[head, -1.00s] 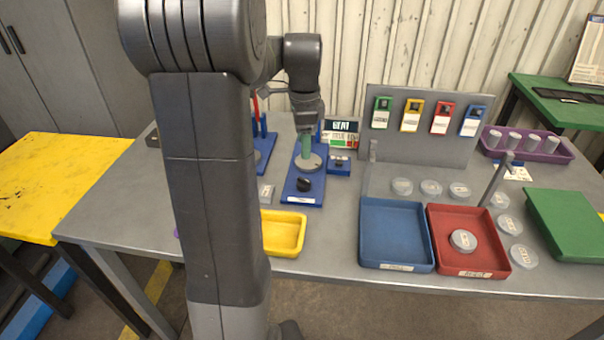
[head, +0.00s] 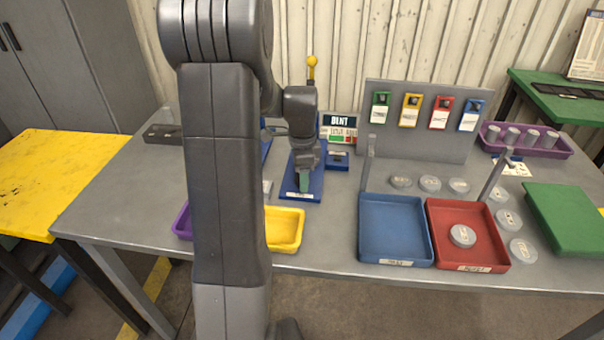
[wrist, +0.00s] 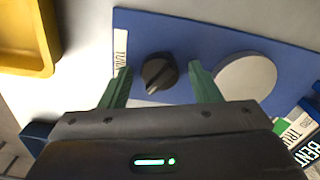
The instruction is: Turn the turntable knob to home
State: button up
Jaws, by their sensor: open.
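The turntable knob (wrist: 158,73) is a black round knob with a pale pointer line, on a blue base plate (wrist: 190,35) with a white label at its end. Beside it on the same plate is a light grey disc (wrist: 245,82), the turntable. My gripper (wrist: 160,85) is open, with its green fingers on either side of the knob in the wrist view; I cannot tell whether they touch it. In the head view my gripper (head: 303,183) hangs over the blue base and hides the knob and disc.
A yellow tray (head: 284,228) is left of the front, a blue tray (head: 394,262) and a red tray (head: 468,266) are to the right. A small display (head: 338,127) reading "DENT" stands behind the base. A board with coloured tags (head: 425,145) stands at the back.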

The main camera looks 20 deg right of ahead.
jog(key=c, duration=1)
jog(key=shift+n, duration=0.4)
jog(key=n, duration=0.3)
jog(key=shift+r+n+p, duration=0.1)
jog(key=shift+n+p, duration=0.25)
jog(key=shift+n, duration=0.05)
jog(key=n, duration=0.5)
jog(key=shift+p, duration=0.3)
jog(key=n, duration=0.7)
jog(key=shift+n, duration=0.4)
jog(key=n, duration=0.6)
jog(key=shift+n+p, duration=0.3)
jog(key=shift+p, duration=0.05)
